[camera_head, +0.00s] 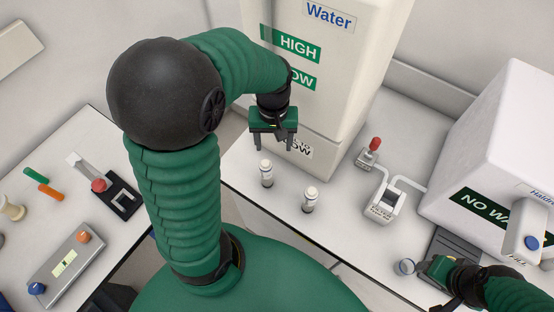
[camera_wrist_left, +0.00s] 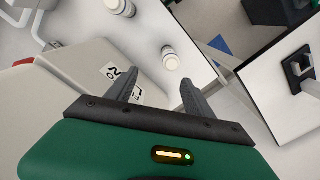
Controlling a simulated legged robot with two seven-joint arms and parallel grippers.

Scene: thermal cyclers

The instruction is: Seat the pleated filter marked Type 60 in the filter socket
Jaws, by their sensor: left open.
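Two small white capped cylinders, which look like the filters, stand upright on the bench: a left one (camera_head: 266,173) and a right one (camera_head: 310,200). Their markings are too small to read, so I cannot tell which is Type 60. Both also show in the wrist view, the left one (camera_wrist_left: 171,58) and the right one (camera_wrist_left: 121,6). A white labelled block with tubes (camera_head: 384,203), seemingly the filter socket, stands to their right. My left gripper (camera_head: 273,147) is open and empty, above and just behind the left cylinder. My right gripper (camera_head: 420,268) is beside a small round clear-topped item (camera_head: 404,267); its grip is unclear.
A tall white water tank (camera_head: 330,60) stands close behind my left gripper. A red-knobbed valve (camera_head: 374,145) and a large white machine (camera_head: 500,150) are at right. A side table (camera_head: 60,205) at left holds several tools. The bench around the cylinders is clear.

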